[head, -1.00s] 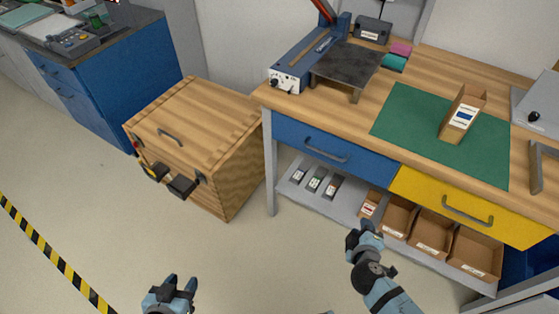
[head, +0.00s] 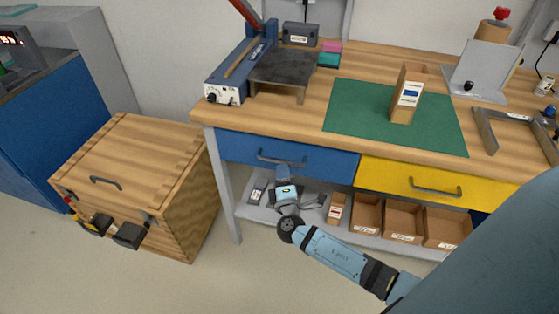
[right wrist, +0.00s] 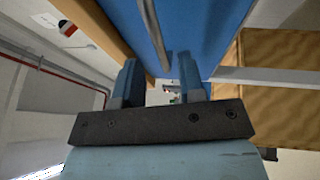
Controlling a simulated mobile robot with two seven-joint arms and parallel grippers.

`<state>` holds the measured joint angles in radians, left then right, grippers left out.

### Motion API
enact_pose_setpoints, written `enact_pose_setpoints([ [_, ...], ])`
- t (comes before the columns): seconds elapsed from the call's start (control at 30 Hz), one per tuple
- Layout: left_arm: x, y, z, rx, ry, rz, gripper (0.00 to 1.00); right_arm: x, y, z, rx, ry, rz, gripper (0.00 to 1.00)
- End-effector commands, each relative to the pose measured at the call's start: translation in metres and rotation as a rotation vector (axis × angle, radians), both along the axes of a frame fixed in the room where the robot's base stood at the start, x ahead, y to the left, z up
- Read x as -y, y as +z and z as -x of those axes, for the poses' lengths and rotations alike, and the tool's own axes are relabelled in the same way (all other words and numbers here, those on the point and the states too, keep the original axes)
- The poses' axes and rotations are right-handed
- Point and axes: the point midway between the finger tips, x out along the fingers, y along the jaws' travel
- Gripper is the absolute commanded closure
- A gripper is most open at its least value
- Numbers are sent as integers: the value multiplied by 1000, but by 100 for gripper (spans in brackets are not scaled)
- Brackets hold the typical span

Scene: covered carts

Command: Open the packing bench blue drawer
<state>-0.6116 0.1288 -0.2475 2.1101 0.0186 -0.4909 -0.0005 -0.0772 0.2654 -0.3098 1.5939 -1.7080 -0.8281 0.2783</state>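The blue drawer (head: 238,148) is shut under the left part of the packing bench (head: 300,110). Its grey bar handle (head: 282,158) runs across the middle of the front. My right gripper (head: 284,172) is just below the handle in the head view, in front of the lower shelf. In the right wrist view, the fingers of my right gripper (right wrist: 160,82) are apart with nothing held. The handle (right wrist: 154,32) shows beyond the fingertips, roughly in line with the gap, against the blue drawer front (right wrist: 205,25). Contact is not visible. My left gripper is out of view.
A yellow drawer (head: 390,178) adjoins on the right. Below, the shelf (head: 250,212) holds small devices and open cardboard boxes (head: 403,218). A wooden crate (head: 135,165) stands left of the bench leg. A green mat (head: 350,110) lies on top. Floor in front is clear.

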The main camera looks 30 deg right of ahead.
Motion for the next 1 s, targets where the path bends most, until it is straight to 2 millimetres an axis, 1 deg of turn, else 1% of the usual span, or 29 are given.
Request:
enact_pose_setpoints([
  [0.03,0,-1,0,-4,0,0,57,5,3,-10,2,-1,1,63],
  [0.1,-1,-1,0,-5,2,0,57,10,5,-20,1,0,0,63],
  [0.2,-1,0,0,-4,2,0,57,16,7,-31,1,-1,0,63],
  [0.3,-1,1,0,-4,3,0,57,19,8,-39,0,0,0,63],
  [0.43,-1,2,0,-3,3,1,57,21,8,-43,-1,1,0,63],
  [0.67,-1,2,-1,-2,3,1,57,22,8,-43,-1,1,0,63],
  [0.77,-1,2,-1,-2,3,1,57,22,8,-43,-1,1,0,84],
  [0.8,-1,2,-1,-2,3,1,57,22,8,-43,-1,1,0,93],
  [0.83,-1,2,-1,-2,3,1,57,22,8,-43,-1,1,0,100],
  [1.0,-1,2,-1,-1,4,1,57,22,8,-43,-1,0,0,100],
])
